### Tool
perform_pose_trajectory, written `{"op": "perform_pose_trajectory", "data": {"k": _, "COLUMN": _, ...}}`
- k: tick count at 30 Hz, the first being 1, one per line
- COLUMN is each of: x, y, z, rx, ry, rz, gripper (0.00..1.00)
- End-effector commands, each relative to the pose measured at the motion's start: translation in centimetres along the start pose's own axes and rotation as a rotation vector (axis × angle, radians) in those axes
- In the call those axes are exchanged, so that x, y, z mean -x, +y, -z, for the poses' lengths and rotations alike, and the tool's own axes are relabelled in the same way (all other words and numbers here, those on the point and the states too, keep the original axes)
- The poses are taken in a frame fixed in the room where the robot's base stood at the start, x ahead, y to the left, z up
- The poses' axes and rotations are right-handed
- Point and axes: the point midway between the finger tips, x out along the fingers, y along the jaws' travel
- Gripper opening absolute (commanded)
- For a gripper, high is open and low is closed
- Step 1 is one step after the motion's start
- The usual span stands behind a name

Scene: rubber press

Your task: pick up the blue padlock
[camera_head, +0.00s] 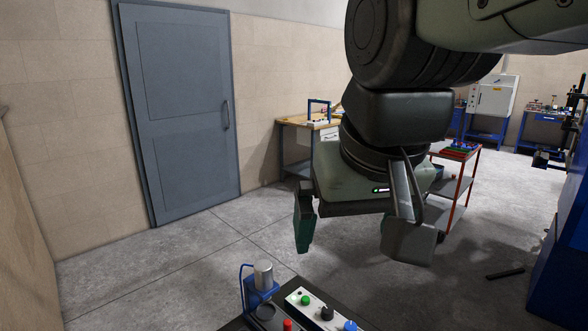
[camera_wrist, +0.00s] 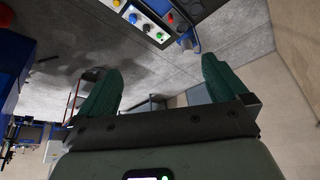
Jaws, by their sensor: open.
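I cannot pick out a blue padlock for certain in either view. A small blue stand (camera_head: 256,298) with a thin blue loop and a grey cylinder is at the bottom of the head view. It also shows as a blue curved frame near the top of the wrist view (camera_wrist: 193,30). Whether any part of it is a padlock, I cannot tell. My gripper (camera_head: 355,245) hangs above and to the right of it in the head view. Its green-padded fingers are wide apart, with nothing between them, as the wrist view also shows (camera_wrist: 160,68).
A pale control box (camera_head: 304,299) with coloured buttons and knobs sits beside the blue stand. A red-framed cart (camera_head: 462,190) and a wooden workbench (camera_head: 300,121) stand behind. A large blue machine (camera_head: 562,270) is at the right edge. The floor at left is clear.

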Motion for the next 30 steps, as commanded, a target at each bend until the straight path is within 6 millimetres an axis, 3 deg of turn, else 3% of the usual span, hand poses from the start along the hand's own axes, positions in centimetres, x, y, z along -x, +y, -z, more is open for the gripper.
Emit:
{"op": "perform_pose_trajectory", "data": {"k": 1, "x": 0.3, "y": 1.4, "z": -1.8, "rx": -0.036, "ry": 0.026, "rz": -0.019, "gripper": 1.0}}
{"op": "perform_pose_trajectory", "data": {"k": 3, "x": 0.3, "y": 2.6, "z": -3.7, "rx": -0.068, "ry": 0.051, "rz": -0.038, "gripper": 1.0}}
{"op": "perform_pose_trajectory", "data": {"k": 9, "x": 0.0, "y": 4.0, "z": -6.5, "rx": -0.109, "ry": 0.087, "rz": -0.069, "gripper": 1.0}}
{"op": "perform_pose_trajectory", "data": {"k": 14, "x": -0.1, "y": 4.1, "z": -6.7, "rx": -0.112, "ry": 0.087, "rz": -0.071, "gripper": 0.98}}
{"op": "perform_pose_trajectory", "data": {"k": 18, "x": 0.0, "y": 4.1, "z": -6.6, "rx": -0.111, "ry": 0.087, "rz": -0.07, "gripper": 0.79}}
{"op": "perform_pose_trajectory", "data": {"k": 26, "x": -0.1, "y": 4.1, "z": -6.5, "rx": -0.112, "ry": 0.087, "rz": -0.07, "gripper": 0.79}}
{"op": "perform_pose_trajectory", "data": {"k": 30, "x": -1.2, "y": 3.6, "z": -5.0, "rx": -0.138, "ry": 0.094, "rz": -0.066, "gripper": 0.79}}
